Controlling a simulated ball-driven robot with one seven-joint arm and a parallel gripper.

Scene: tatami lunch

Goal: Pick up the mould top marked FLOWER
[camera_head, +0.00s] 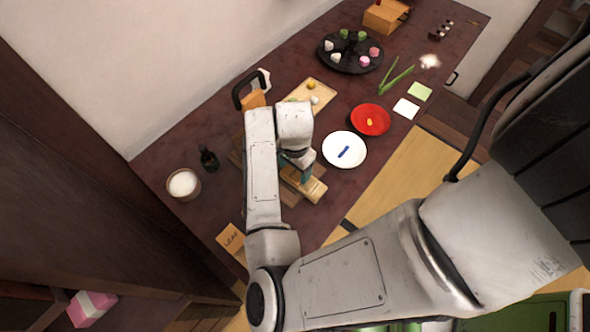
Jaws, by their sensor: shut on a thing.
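My gripper (303,175) is partly hidden under my own wrist, near the middle of the dark table. It is shut on a light wooden mould piece (314,191), whose front end shows below the fingers. No FLOWER marking can be read on this piece from here. I cannot tell whether it rests on something or is lifted. A flat wooden piece marked LEAF (231,238) lies at the table's near left edge, apart from my gripper.
Right of my gripper are a white plate (332,158) with a blue strip and a red plate (371,131). A wooden tray (323,94), a black round stand (336,61) and a dark bottle (209,159) are around. A white-filled bowl (183,185) stands at left.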

